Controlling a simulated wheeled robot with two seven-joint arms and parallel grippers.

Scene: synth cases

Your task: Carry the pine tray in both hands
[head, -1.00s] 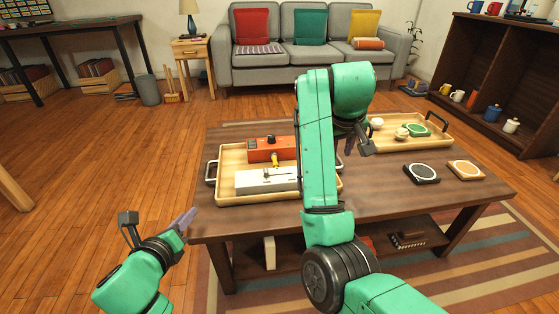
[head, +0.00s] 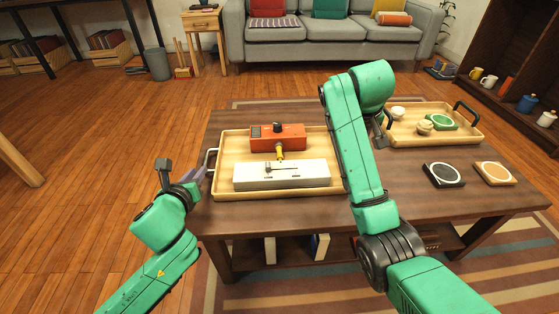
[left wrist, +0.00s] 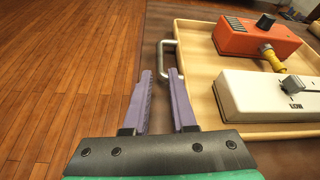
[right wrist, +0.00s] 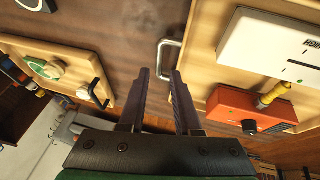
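The pine tray (head: 225,150) lies on the dark wooden coffee table, with a grey metal handle at each end. It holds an orange box (head: 278,137) with a black knob and yellow plug, and a long white device (head: 281,175). My left gripper (left wrist: 160,72) is open at the tray's left handle (left wrist: 162,60), whose bar shows between the fingertips. My right gripper (right wrist: 160,72) is open at the other handle (right wrist: 161,58), its bar also between the fingertips. Neither gripper is closed on a handle. In the head view, my right arm hides the tray's right end.
A second tray (head: 458,138) with black handles, a green-ringed dish and small cups stands at the back right of the table (head: 300,215). A black coaster (head: 443,175) and an orange coaster (head: 494,173) lie at right. A grey sofa (head: 330,45) stands behind.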

